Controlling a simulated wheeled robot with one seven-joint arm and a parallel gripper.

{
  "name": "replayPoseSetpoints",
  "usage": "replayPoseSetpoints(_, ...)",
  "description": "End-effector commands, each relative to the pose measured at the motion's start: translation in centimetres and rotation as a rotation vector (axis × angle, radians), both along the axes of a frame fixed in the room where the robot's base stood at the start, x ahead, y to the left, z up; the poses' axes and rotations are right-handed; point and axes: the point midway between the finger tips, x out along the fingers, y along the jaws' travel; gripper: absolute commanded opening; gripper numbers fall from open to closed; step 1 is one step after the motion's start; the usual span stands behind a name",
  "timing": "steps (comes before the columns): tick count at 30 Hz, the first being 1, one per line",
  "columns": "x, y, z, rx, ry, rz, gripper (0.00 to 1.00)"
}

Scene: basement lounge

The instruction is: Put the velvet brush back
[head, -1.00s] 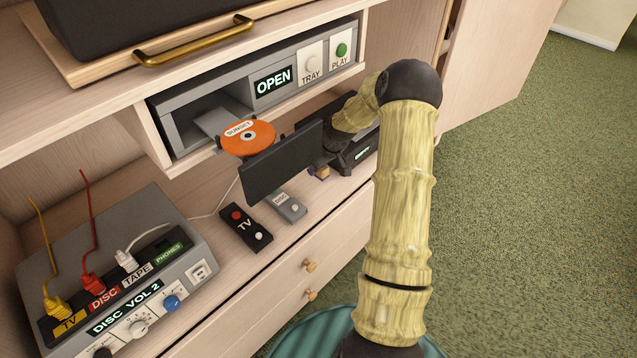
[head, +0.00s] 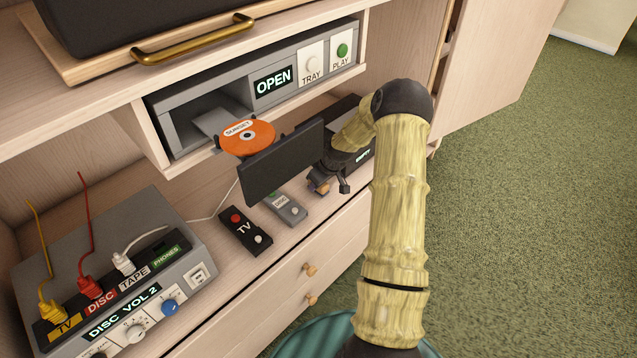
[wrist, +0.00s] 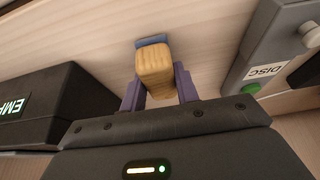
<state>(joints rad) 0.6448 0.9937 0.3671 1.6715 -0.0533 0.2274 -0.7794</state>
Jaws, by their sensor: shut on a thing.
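The velvet brush (wrist: 154,72) has a pale wooden handle with a blue-grey pad (wrist: 152,42) at its far end. My gripper (wrist: 158,88) is shut on the brush, with one purple finger on each side of the handle. In the head view my gripper (head: 320,187) is low over the cabinet shelf, between the grey DISC remote and a black box. The brush is mostly hidden there. I cannot tell whether its pad touches the shelf.
The black box (wrist: 45,105) with a lit, partly hidden label is close left in the wrist view. The DISC remote (head: 286,208) and TV remote (head: 246,230) lie nearby. An open disc tray holds an orange disc (head: 247,138). The grey cable unit (head: 125,290) stands left.

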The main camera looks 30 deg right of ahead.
Motion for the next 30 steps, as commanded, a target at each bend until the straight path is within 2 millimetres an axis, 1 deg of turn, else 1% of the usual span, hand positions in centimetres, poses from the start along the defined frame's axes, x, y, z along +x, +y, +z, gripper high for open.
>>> replayPoseSetpoints(5,0.0,0.0,-0.3,0.0,0.0,0.0,0.09)
replayPoseSetpoints(6,0.0,0.0,-0.3,0.0,0.0,0.0,0.33)
replayPoseSetpoints(8,0.0,0.0,-0.3,0.0,0.0,0.0,0.44)
replayPoseSetpoints(9,0.0,0.0,-0.3,0.0,0.0,0.0,0.52)
replayPoseSetpoints(17,0.0,0.0,-0.2,0.0,0.0,0.0,0.52)
replayPoseSetpoints(21,-0.1,0.0,0.3,0.0,0.0,0.0,0.52)
replayPoseSetpoints(23,-0.3,-0.1,0.9,0.0,0.0,0.0,0.52)
replayPoseSetpoints(26,-0.8,-0.4,2.2,-0.001,-0.001,-0.002,0.52)
replayPoseSetpoints(30,-1.8,-0.8,4.7,-0.001,-0.001,-0.002,0.52)
